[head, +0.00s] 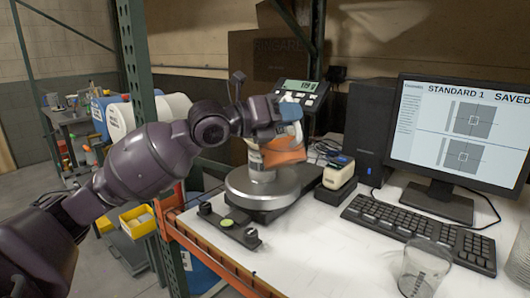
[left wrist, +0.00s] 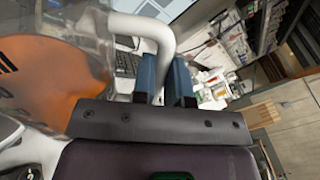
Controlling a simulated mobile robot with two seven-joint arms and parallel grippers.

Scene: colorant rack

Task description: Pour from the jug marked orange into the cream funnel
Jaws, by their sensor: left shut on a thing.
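My left gripper (head: 288,110) is shut on the white handle (left wrist: 152,32) of a clear jug holding orange liquid. The jug (head: 284,152) hangs tilted above the round metal pan of a scale (head: 264,186). In the left wrist view the jug's orange body (left wrist: 45,85) fills the left side, and the handle passes between my blue finger pads (left wrist: 165,78). A pale vessel (head: 257,160) stands on the pan, just below and left of the orange; the jug and arm partly hide it. I cannot tell whether it is the cream funnel or whether liquid is flowing. My right gripper is out of view.
The scale's display (head: 299,86) is lit behind the jug. A small yellow-topped device (head: 339,172), keyboard (head: 420,225), monitor (head: 465,120) and clear beaker (head: 424,272) stand to the right. A green rack post (head: 134,50) rises at left. The white front bench surface is mostly clear.

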